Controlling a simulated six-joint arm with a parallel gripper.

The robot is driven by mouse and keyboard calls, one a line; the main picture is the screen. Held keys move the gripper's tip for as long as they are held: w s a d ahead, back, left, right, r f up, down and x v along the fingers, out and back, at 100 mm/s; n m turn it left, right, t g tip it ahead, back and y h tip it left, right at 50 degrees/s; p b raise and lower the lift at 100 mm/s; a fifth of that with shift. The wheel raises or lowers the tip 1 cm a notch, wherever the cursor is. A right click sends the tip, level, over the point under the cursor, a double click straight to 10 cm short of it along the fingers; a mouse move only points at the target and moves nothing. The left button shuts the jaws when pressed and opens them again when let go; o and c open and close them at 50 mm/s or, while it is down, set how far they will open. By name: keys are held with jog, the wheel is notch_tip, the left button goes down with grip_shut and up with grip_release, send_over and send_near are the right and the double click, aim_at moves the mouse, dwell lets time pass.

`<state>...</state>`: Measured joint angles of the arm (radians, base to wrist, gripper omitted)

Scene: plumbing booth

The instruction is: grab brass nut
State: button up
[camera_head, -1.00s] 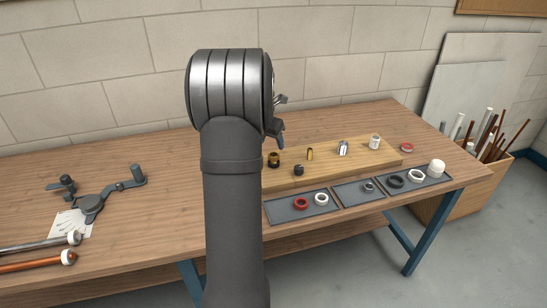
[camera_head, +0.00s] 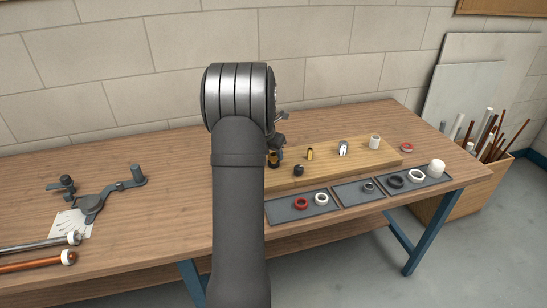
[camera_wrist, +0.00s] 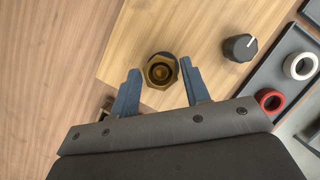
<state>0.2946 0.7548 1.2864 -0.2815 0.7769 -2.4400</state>
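The brass nut (camera_wrist: 161,71) is a hexagonal brass piece with a dark round opening, standing on the light wooden board. In the wrist view it lies between the tips of my gripper (camera_wrist: 160,82). The two blue fingers are open, with a gap on both sides of the nut. In the head view the brass nut (camera_head: 273,161) shows at the left end of the board, with my gripper (camera_head: 280,150) just over it, mostly hidden behind my arm. Whether the fingertips are down at the nut's height is hard to tell.
On the board (camera_head: 330,165) stand a black knob (camera_head: 298,171), a small brass cylinder (camera_head: 310,154), a chrome piece (camera_head: 343,148) and a white cylinder (camera_head: 375,142). Grey trays along the front hold a red ring (camera_head: 301,204) and white ring (camera_head: 321,199).

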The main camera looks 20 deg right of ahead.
jog(key=c, duration=0.7)
jog(key=shift+o, duration=0.2)
jog(key=shift+r, duration=0.1)
